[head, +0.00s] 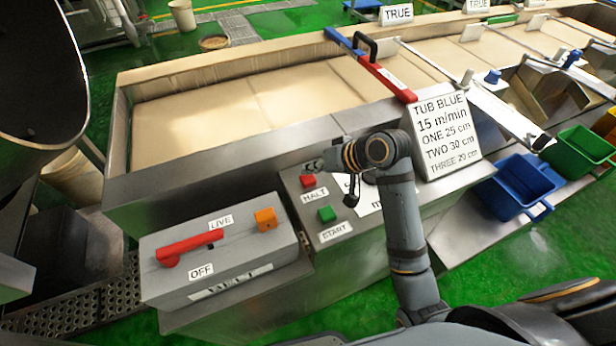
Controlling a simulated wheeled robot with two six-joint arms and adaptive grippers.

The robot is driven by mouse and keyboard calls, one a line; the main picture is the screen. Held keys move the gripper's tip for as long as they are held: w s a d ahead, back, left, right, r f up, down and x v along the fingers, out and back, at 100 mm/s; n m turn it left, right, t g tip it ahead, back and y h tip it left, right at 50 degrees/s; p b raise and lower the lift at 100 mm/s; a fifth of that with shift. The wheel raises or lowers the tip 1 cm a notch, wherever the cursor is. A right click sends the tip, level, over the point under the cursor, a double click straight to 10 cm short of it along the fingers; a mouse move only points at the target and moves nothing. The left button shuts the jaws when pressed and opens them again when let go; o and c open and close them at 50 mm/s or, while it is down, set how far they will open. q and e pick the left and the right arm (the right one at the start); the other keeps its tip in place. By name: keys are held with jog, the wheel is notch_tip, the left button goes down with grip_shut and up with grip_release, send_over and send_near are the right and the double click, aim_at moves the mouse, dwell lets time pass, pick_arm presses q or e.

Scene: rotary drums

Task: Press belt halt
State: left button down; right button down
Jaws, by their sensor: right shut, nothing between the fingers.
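The red HALT button (308,181) sits on the sloped grey control panel (298,205), with its HALT label just below it. The green START button (326,214) is lower on the same panel. My right gripper (351,199) is shut and empty, pointing down over the panel, to the right of the HALT button and apart from it in the picture. My wrist hides part of the panel's upper right and its white label. How high the fingertips are above the panel is hard to tell. My left gripper is not in view.
A grey switch box (220,258) with a red lever (190,247) and orange block (265,219) stands left of the panel. The belt (220,115) runs behind. A sign (440,130) stands right of my wrist. Blue (520,186) and green (580,152) tubs are at right.

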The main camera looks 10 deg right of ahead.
aim_at(311, 180)
jog(key=shift+f, duration=0.2)
dwell(0.6)
jog(key=shift+f, duration=0.25)
jog(key=shift+f, duration=0.55)
dwell(0.8)
jog(key=shift+r+p, duration=0.95)
jog(key=shift+p, duration=0.45)
notch_tip(311, 180, up, 5)
jog(key=p, duration=0.6)
jog(key=shift+r, duration=0.15)
